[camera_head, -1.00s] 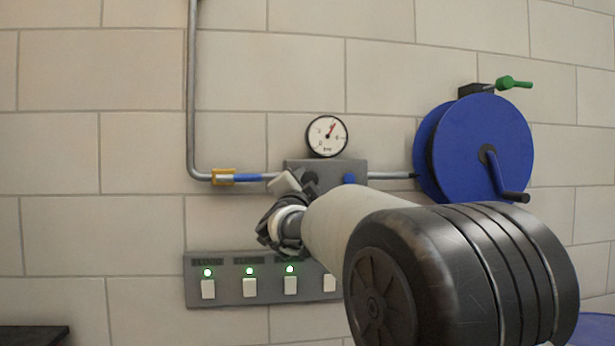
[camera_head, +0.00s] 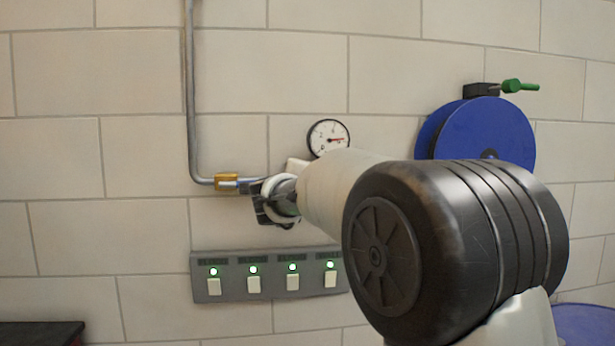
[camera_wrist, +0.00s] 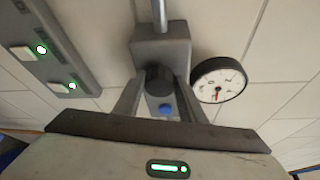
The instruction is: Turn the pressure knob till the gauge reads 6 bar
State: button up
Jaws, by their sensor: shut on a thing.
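The round white gauge (camera_head: 328,139) with a black rim hangs on the wall above my wrist. Its red needle points about straight right in the head view; the numbers are too small to read. The gauge also shows at the right in the wrist view (camera_wrist: 218,80). The dark pressure knob (camera_wrist: 158,78) sticks out of a grey block (camera_wrist: 160,50). My gripper (camera_wrist: 159,98) has a finger on each side of the knob and is shut on it. In the head view my gripper (camera_head: 272,200) and wrist hide the knob and the block.
A grey panel (camera_head: 243,290) with white switches and lit green lamps is below my gripper. A grey pipe (camera_head: 191,90) with a brass fitting (camera_head: 228,181) is at the left. A blue hose reel (camera_head: 487,130) is at the right, partly behind my arm. A blue round part (camera_wrist: 166,110) shows by the knob.

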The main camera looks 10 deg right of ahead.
jog(key=shift+d+r+m+g+y+p, duration=0.15)
jog(key=shift+m+g+y+p, duration=0.15)
jog(key=shift+m+p, duration=0.55)
jog(key=o, duration=1)
jog(key=shift+s, duration=0.1)
jog(key=v, duration=1.7)
jog(key=shift+s, duration=0.1)
